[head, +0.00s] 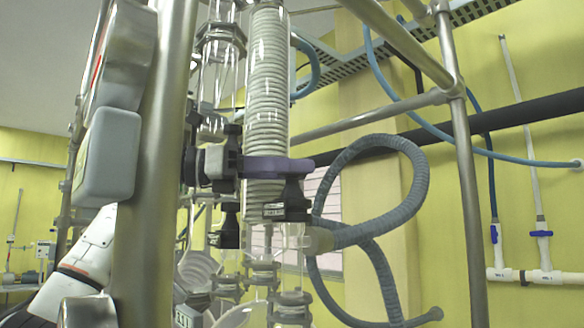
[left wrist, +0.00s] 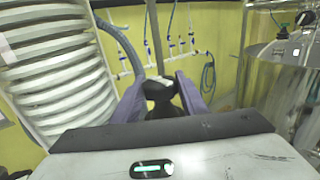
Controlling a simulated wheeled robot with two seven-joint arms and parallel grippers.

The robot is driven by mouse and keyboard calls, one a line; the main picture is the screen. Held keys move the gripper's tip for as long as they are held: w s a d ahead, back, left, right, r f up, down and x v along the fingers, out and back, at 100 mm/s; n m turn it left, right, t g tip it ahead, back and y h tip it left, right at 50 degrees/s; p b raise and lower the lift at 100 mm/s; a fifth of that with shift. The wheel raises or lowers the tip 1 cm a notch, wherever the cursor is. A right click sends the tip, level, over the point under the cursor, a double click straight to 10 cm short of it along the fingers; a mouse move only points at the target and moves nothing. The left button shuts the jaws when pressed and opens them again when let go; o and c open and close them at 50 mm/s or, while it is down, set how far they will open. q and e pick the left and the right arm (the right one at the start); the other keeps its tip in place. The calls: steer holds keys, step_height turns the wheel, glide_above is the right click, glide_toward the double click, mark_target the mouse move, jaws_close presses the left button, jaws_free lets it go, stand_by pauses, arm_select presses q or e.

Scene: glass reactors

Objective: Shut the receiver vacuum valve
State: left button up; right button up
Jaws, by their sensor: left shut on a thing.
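My left gripper (head: 298,167) reaches in from the left behind the steel post, its purple fingers level across the glass column. In the left wrist view the purple fingers close from both sides on a black valve handle (left wrist: 161,90). In the head view this black valve handle (head: 292,192) shows just below the fingertips, with a small label too small to read. A second black handle (head: 229,228) with a label sits lower left, apart from the fingers. My right gripper is not in view.
A thick steel post (head: 158,170) stands close in front of my left arm. A coiled glass condenser (head: 267,75) rises behind the fingers. A looped grey hose (head: 420,170) hangs to the right. Glass fittings (head: 291,306) stand below.

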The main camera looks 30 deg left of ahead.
arm_select(q)
steer(key=shift+f, duration=0.1)
steer(key=o, duration=0.9)
steer(key=shift+c, duration=0.2)
